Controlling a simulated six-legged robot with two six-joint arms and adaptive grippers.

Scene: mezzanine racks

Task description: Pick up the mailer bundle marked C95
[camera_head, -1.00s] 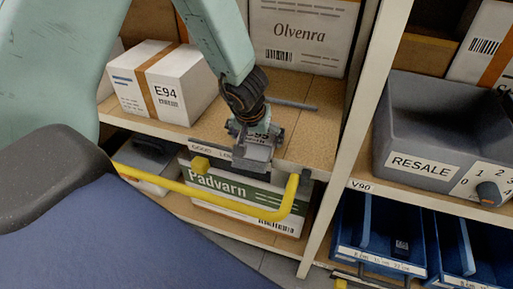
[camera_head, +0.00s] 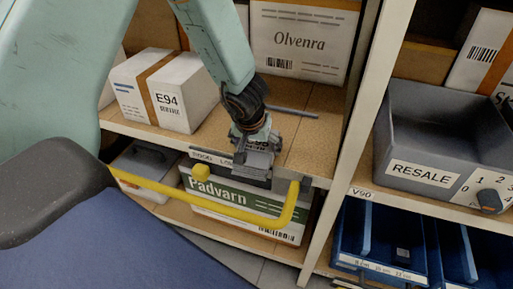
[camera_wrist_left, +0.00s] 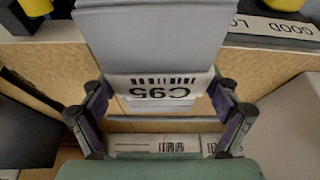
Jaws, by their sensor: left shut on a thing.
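The mailer bundle marked C95 (camera_head: 259,161) is a grey stack with a white label. It is at the front edge of the middle shelf board (camera_head: 305,150), between the fingers of my left gripper (camera_head: 255,147). In the left wrist view the bundle (camera_wrist_left: 152,35) comes in from the top, with its C95 label upside down. The left gripper (camera_wrist_left: 160,115) has one finger on each side of it and is shut on it. I cannot tell whether the bundle still touches the board. My right gripper is not in view.
A white E94 box (camera_head: 180,112) stands left on the same board, and an Olvenra box (camera_head: 300,42) stands behind. A Padvarn box (camera_head: 238,200) is below. Right of the upright are a grey RESALE bin (camera_head: 440,140) and blue bins (camera_head: 385,245).

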